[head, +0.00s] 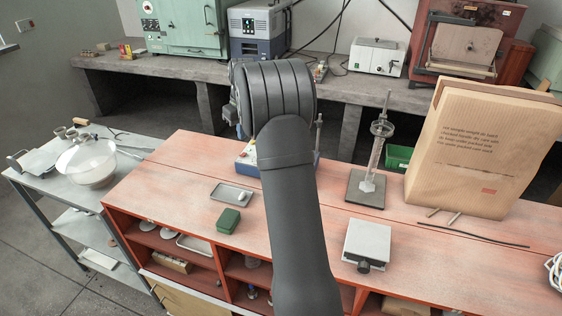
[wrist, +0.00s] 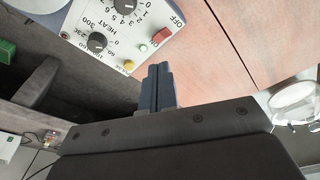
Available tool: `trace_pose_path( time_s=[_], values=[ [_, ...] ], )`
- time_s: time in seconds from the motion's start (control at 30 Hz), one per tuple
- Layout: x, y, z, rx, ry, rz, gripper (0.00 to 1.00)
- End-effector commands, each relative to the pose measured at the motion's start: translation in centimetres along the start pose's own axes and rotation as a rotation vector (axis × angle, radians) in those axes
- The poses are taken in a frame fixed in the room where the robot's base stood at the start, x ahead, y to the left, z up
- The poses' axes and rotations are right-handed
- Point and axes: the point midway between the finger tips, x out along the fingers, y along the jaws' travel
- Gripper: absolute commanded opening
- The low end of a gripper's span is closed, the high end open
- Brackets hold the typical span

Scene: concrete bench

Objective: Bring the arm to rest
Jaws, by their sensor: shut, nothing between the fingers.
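My gripper (wrist: 159,68) shows in the wrist view with its two dark fingers closed together and nothing between them. It appears just beside the front panel of a hotplate (wrist: 118,32) with black knobs, a red switch and a yellow button; I cannot tell the gap between them. In the head view my arm rises through the middle of the picture and hides my gripper. The hotplate (head: 243,168) shows there only in part, behind my arm on the red bench (head: 168,178).
A glass column on a stand (head: 366,190) and a large paper bag (head: 470,150) stand right of my arm. A grey tray (head: 231,193) and green box (head: 229,221) lie left.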

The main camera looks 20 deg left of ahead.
Motion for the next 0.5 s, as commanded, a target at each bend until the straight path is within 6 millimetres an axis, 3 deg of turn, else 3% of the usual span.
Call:
trace_pose_path(
  time_s=[0.17,0.5],
  values=[
    [-0.96,0.0,-0.13,0.0,0.0,0.0,0.0],
    [-0.95,-0.01,-0.12,0.0,-0.001,0.0,0.0]
  ],
)
